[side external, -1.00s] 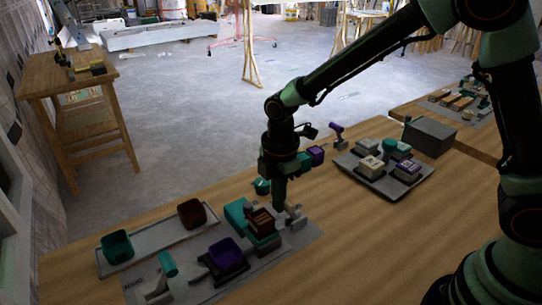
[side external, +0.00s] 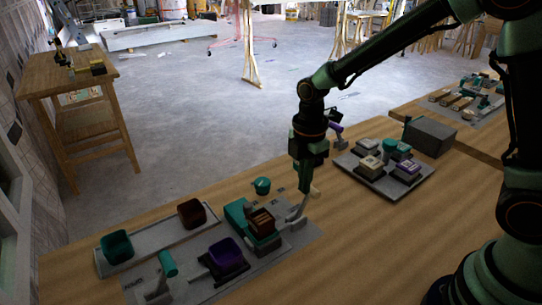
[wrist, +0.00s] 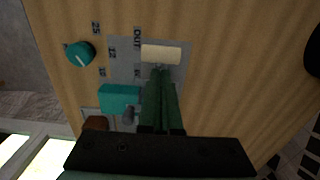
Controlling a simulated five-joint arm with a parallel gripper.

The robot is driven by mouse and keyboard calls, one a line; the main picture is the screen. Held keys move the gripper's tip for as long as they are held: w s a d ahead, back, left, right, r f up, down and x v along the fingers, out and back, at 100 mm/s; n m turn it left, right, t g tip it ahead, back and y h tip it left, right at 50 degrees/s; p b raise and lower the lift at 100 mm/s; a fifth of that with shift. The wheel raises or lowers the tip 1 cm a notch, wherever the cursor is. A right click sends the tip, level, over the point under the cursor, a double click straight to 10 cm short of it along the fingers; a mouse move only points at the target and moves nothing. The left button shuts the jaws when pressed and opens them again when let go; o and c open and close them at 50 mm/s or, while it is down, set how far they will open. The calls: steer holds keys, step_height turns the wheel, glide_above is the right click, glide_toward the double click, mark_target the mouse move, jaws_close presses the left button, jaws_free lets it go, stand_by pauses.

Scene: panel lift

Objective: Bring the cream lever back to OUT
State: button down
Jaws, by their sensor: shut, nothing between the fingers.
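The cream lever (wrist: 161,53) shows in the wrist view as a cream bar across a grey plate, just beyond my fingertips. The printed OUT label (wrist: 137,38) is to its left and slightly above; another label lies lower, partly legible. In the side view the cream end (side external: 315,190) shows just right of my fingertips, on a grey arm leaning right. My gripper (side external: 305,190) points down beside the lever, and its fingers are together with nothing between them. In the wrist view my gripper (wrist: 159,75) reaches close to the bar; I cannot tell whether they touch.
A teal knob (side external: 262,186) and a teal block (side external: 236,212) with a brown block (side external: 262,222) stand left of my gripper. A purple bin (side external: 226,252) and a teal lever (side external: 168,264) are nearer. A tray of blocks (side external: 425,190) sits to the right.

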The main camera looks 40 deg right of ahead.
steer(key=shift+d+f, duration=0.25)
steer(key=shift+d, duration=0.75)
steer(key=shift+s+d+f, duration=0.1)
steer(key=shift+d+f, duration=0.2)
steer(key=shift+d, duration=0.35)
steer(key=d+r, duration=0.5)
steer(key=s+r+m+t, duration=0.5)
steer(key=s+r+m, duration=0.5)
steer(key=m, duration=0.8)
steer(key=shift+a+r+t, duration=0.3)
steer(key=shift+a+r, duration=0.1)
steer(key=shift+a, duration=0.05)
steer(key=shift+s, duration=0.1)
